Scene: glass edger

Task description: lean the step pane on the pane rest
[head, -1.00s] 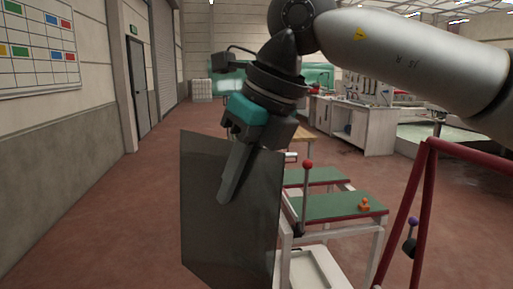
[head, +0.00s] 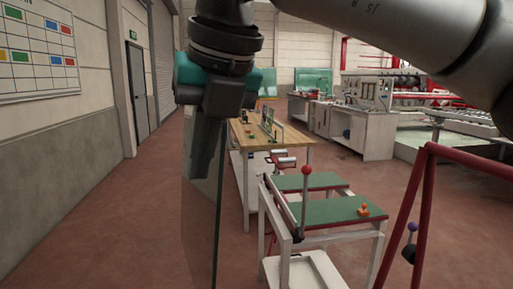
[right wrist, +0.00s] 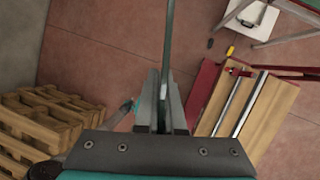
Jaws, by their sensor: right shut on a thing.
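The step pane (head: 204,225) is a dark, see-through sheet that hangs upright from my right gripper (head: 203,165), at the left of centre in the head view. It is turned nearly edge-on there. In the right wrist view the pane (right wrist: 168,40) is a thin upright strip between the fingers of my right gripper (right wrist: 160,100), which are shut on it. A red frame (head: 422,205) stands at the right in the head view. I cannot tell whether it is the pane rest. My left gripper is not in view.
A green-topped bench (head: 335,210) with a red-knobbed lever (head: 306,172) stands right of the pane. A wooden table (head: 262,132) is behind. Floor at left is clear.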

